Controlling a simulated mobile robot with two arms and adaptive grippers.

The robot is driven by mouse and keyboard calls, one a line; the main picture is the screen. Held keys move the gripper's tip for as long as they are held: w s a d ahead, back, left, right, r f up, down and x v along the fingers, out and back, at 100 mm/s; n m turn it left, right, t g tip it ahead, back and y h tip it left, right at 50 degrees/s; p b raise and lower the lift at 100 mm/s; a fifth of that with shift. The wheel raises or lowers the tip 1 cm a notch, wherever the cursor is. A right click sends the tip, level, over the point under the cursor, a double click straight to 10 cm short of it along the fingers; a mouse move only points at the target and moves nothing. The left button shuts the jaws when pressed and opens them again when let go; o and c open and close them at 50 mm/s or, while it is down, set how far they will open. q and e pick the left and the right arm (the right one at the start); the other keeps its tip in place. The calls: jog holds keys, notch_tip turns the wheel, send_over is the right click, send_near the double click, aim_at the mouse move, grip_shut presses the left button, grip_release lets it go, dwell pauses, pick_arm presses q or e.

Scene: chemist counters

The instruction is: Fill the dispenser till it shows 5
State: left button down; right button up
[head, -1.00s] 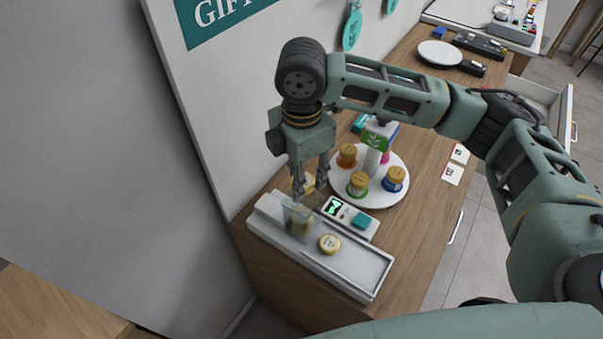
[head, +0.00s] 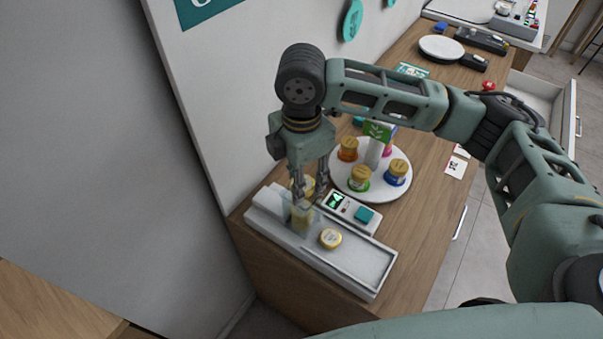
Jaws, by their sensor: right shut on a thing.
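The dispenser (head: 360,268) is a long white unit on the wooden counter, with a clear container (head: 302,218) near its left end that looks yellowish inside. Beside it is a small display with green lit marks (head: 337,201), too small to read, and a teal button (head: 364,214). My right gripper (head: 311,190) points down just above the clear container, shut on a yellowish, jar-like thing (head: 308,184) mostly hidden by the fingers. A round gold lid (head: 330,239) lies on the dispenser's top. My left gripper is not in view.
A round white stand (head: 400,188) behind the dispenser holds several gold-capped jars, including an orange one (head: 347,149), a green one (head: 360,179) and a blue one (head: 396,173). Cards (head: 456,166) lie at the counter's right edge. An open drawer (head: 540,110) juts out at right.

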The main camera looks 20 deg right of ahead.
jog(key=o, duration=1.1)
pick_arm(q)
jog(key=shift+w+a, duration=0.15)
pick_arm(e)
jog(key=shift+o, duration=0.2)
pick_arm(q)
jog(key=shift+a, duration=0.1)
pick_arm(e)
notch_tip(320, 180, up, 12)
